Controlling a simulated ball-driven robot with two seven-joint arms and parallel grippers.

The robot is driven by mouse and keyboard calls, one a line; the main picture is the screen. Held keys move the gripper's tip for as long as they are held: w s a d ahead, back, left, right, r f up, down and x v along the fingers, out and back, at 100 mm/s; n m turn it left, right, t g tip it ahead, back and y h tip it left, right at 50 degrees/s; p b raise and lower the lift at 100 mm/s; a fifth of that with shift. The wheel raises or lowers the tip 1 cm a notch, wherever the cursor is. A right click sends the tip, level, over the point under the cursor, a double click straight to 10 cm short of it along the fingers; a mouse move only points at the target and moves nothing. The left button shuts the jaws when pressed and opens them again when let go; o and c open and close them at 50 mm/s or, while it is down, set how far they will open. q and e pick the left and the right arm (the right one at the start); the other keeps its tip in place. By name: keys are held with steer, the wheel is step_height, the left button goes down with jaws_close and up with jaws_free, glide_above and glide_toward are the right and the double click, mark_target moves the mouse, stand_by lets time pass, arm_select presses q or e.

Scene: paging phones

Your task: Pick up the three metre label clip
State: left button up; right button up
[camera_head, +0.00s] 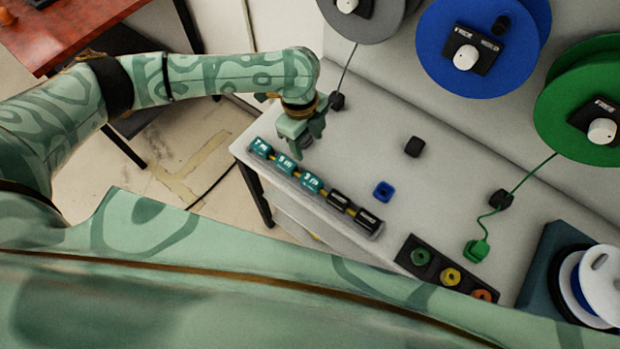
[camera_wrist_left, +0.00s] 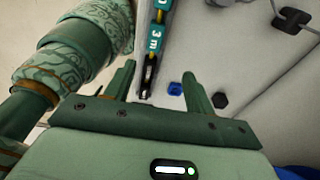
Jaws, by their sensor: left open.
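The three metre label clip (camera_head: 310,182) is a teal block marked "3 m", third from the left in a row on a narrow rail near the table's front edge. It also shows in the left wrist view (camera_wrist_left: 154,37), ahead of the fingers. My left gripper (camera_head: 303,146) is open and empty, above the table just behind the left part of the row. In the left wrist view its two fingers (camera_wrist_left: 158,72) stand apart, with the rail running up between and beyond them. My right gripper is not in view.
Teal clips (camera_head: 285,164) and black clips (camera_head: 338,198) flank the three metre one closely. A blue piece (camera_head: 383,190) and black block (camera_head: 413,147) lie behind. A black tray (camera_head: 448,268) holds coloured rings. Blue (camera_head: 440,50) and green (camera_head: 560,100) reels hang at the back.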

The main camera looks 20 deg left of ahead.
arm_select(q)
steer(key=b, duration=0.3)
glide_above(311, 179)
steer(key=w, duration=0.1)
step_height(311, 179, down, 11)
steer(key=shift+a+r, duration=0.15)
steer(key=f, duration=0.1)
steer(key=f+b, duration=0.1)
steer(key=f, duration=0.1)
steer(key=s+f, duration=0.1)
steer(key=f, duration=0.1)
steer(key=shift+d+f, duration=0.2)
steer(key=shift+c, duration=0.3)
steer(key=c, duration=1)
